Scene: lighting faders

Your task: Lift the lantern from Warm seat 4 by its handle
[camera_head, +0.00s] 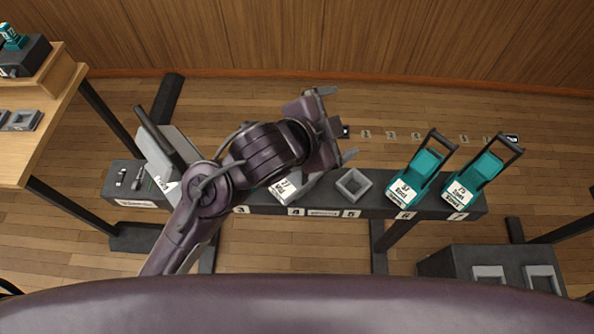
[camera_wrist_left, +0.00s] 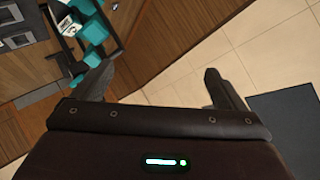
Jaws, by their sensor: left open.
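The lantern on seat 4 (camera_head: 287,190) is a pale grey block with a white label reading 27. It stands behind the plate marked 4 on the dark rail, and my left arm hides much of it, including any handle. My left gripper (camera_head: 340,123) is open and empty, beyond the rail and to the upper right of that lantern, touching nothing that I can see. In the left wrist view its fingers (camera_wrist_left: 152,80) are spread apart over bare floor. Teal lanterns (camera_wrist_left: 92,30) show at the upper left there. My right gripper is not in view.
Seat 5 (camera_head: 353,185) is an empty grey socket. Teal lanterns with dark upright handles stand at seat 6 (camera_head: 415,174) and seat 7 (camera_head: 475,177). A grey lantern with a dark handle (camera_head: 168,155) stands left of my arm. A dark box (camera_head: 450,261) is at the lower right.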

